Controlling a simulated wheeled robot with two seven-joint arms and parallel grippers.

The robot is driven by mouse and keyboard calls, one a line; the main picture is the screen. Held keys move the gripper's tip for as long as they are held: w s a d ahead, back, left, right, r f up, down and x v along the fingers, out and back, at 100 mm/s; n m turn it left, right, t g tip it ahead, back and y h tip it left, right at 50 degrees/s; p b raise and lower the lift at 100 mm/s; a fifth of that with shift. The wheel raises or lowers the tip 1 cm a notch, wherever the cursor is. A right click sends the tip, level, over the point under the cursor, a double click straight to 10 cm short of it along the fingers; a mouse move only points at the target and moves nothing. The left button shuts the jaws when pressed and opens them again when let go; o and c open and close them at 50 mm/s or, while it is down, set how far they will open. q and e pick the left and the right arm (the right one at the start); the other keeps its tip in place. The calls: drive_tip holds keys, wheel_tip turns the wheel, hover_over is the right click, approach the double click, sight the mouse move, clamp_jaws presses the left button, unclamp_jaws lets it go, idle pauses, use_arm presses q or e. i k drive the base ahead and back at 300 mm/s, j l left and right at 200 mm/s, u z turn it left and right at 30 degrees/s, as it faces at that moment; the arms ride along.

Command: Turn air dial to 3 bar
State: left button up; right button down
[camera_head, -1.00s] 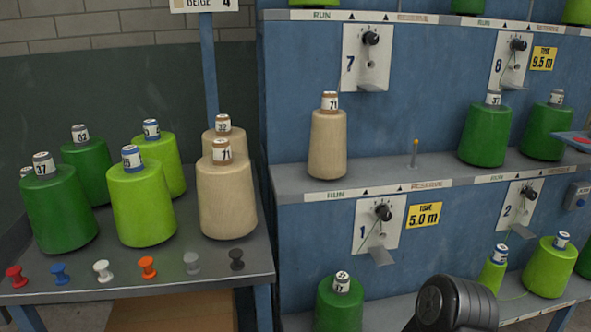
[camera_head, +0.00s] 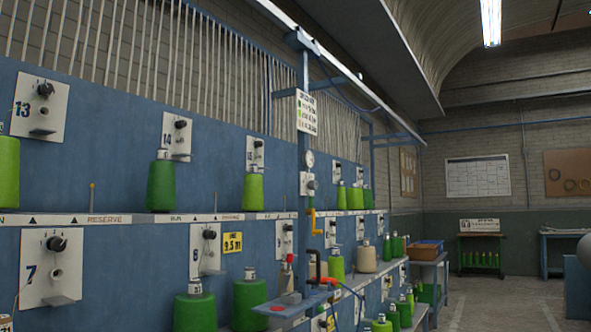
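A small round white gauge (camera_head: 309,159) is mounted on a blue post (camera_head: 303,90) near the middle of the head view. A small plate with a grey knob (camera_head: 311,184) sits just below it. Yellow pipe (camera_head: 312,220) runs down under the knob. The gauge is too small to read, and I cannot tell the knob's setting. Neither of my grippers shows in this view.
A blue creel wall with numbered dial plates (camera_head: 40,120) and green cones (camera_head: 161,186) fills the left. A blue shelf (camera_head: 290,307) with a red button juts out below the post. An aisle of open floor (camera_head: 480,300) lies at the right.

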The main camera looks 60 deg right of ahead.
sight(312, 185)
drive_tip(key=i+j+z, duration=0.15)
drive_tip(key=i, duration=0.15)
drive_tip(key=z, duration=2)
